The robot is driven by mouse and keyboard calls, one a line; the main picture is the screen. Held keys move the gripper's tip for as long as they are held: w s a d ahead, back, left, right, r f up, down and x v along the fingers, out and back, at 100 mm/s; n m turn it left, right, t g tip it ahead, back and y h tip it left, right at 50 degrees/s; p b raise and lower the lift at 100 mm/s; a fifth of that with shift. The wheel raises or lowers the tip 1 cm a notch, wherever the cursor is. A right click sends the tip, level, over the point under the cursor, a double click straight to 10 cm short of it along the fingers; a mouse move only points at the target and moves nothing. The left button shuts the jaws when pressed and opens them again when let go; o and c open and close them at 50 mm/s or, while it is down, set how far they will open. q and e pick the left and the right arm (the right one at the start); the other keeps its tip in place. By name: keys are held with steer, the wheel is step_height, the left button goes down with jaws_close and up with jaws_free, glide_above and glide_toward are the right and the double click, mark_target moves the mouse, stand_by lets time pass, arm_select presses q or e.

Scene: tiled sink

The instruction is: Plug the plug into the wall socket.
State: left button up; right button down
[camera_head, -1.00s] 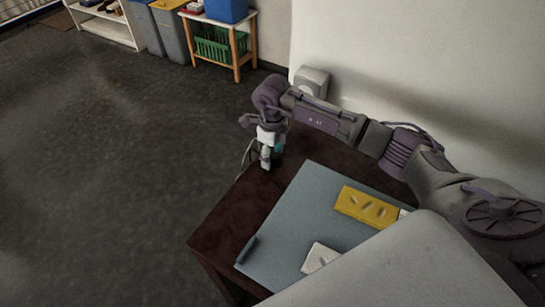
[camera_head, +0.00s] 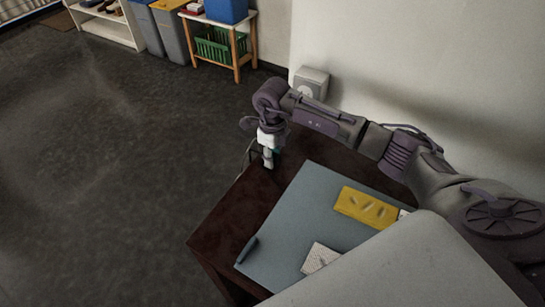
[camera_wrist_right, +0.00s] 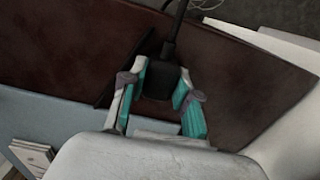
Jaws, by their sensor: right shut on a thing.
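My right gripper (camera_head: 268,157) is over the far left corner of the dark wooden table, pointing down. In the right wrist view its teal-padded fingers (camera_wrist_right: 160,90) are shut on a black plug (camera_wrist_right: 165,80). A black cord (camera_wrist_right: 178,25) runs from the plug away to the top of that view. The plug's pins cannot be made out. The wall socket (camera_head: 306,89) is a pale box with a round face, low on the white wall behind my right wrist. The plug is apart from it. My left gripper is in neither view.
The dark table (camera_head: 232,215) bears a blue-grey mat (camera_head: 300,215), a yellow block (camera_head: 365,207), a white textured piece (camera_head: 320,257) and a dark pen-like thing (camera_head: 246,250). The wall runs along the right. Open floor (camera_head: 110,190) lies to the left.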

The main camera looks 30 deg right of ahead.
steer(key=shift+r, duration=0.15)
step_height(320, 180, up, 4)
steer(key=shift+r, duration=0.1)
steer(key=s+d+r, duration=0.2)
steer(key=s+r, duration=0.1)
steer(key=s, duration=0.2)
steer(key=s+d+r+b, duration=0.1)
steer(key=s+r, duration=0.2)
steer(key=s, duration=0.3)
steer(key=shift+d+r, duration=0.3)
steer(key=shift+d, duration=0.1)
